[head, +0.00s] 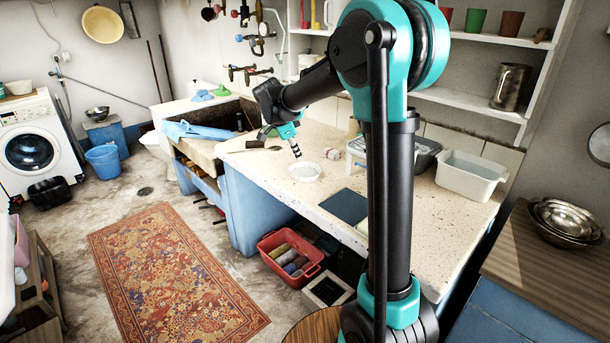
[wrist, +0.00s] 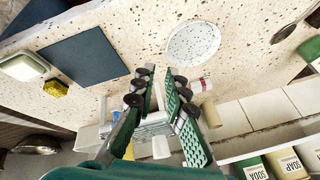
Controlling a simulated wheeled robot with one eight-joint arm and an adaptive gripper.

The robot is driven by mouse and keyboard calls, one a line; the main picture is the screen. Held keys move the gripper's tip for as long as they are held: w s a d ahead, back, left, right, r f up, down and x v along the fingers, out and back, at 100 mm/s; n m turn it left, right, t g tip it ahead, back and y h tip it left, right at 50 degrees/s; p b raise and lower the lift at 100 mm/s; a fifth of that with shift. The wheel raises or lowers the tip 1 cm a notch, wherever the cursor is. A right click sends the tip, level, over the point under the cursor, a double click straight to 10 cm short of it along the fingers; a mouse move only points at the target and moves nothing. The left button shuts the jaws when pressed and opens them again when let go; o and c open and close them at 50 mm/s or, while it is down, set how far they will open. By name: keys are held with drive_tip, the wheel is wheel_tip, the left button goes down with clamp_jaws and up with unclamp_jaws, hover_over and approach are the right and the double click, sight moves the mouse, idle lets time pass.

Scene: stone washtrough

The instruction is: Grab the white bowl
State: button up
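The white bowl (head: 305,171) sits on the speckled stone counter, a round shallow shape with a speckled look inside. It also shows in the wrist view (wrist: 194,42), above and right of my fingertips. My gripper (head: 296,150) hangs over the counter just behind and above the bowl in the head view, apart from it. In the wrist view my gripper (wrist: 158,84) has two green padded fingers with a gap between them and nothing held.
A dark flat mat (head: 345,206) lies on the counter right of the bowl. A white tub (head: 468,174) and a grey container (head: 424,153) stand farther right. A small red-and-white item (head: 332,154) lies behind the bowl. The stone trough (head: 210,150) is left.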

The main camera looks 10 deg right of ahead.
sight(308, 184)
drive_tip(key=shift+m, duration=0.6)
drive_tip(key=x, duration=0.5)
drive_tip(key=w+x, duration=0.1)
drive_tip(key=x, duration=0.5)
drive_tip(key=w+x, duration=0.1)
drive_tip(key=x, duration=0.5)
drive_tip(key=shift+a+r, duration=0.2)
drive_tip(key=shift+a, duration=0.2)
clamp_jaws()
drive_tip(key=shift+r, duration=0.1)
